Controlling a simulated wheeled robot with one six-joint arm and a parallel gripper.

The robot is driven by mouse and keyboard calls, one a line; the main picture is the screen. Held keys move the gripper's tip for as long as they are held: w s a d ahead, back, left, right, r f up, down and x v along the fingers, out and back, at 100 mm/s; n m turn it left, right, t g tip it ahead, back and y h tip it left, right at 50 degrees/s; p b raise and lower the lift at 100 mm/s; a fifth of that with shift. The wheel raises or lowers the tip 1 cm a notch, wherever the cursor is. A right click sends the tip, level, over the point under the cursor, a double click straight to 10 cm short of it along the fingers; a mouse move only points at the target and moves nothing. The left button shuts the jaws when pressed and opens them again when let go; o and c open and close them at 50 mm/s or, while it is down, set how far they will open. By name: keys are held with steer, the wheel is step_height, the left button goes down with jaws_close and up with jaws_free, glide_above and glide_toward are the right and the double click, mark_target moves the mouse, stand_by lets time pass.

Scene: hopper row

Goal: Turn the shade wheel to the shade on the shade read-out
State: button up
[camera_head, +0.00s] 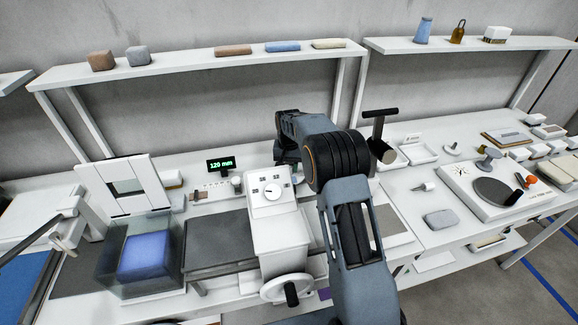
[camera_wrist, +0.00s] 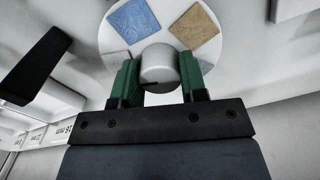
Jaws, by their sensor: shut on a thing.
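The shade wheel (camera_wrist: 168,22) is a white disc at the top of the wrist view, with a blue patch (camera_wrist: 133,21) and a tan patch (camera_wrist: 194,26) in sight. A pale round knob (camera_wrist: 158,66) with a dark mark stands at its middle. My gripper (camera_wrist: 159,72) is shut on this knob, one green finger on each side. In the head view my arm hides the wheel. I cannot make out a shade read-out in either view.
A small display (camera_head: 221,164) reads "120 mm" in green. A white machine with a dial (camera_head: 272,190) and a handwheel (camera_head: 287,287) stands close left of my arm. A clear box with a blue block (camera_head: 146,255) is further left. A shelf (camera_head: 190,66) runs behind.

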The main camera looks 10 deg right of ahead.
stand_by(0.3)
steer(key=o, duration=0.9)
steer(key=shift+r, duration=0.15)
step_height(320, 180, up, 14)
steer(key=shift+f, duration=0.2)
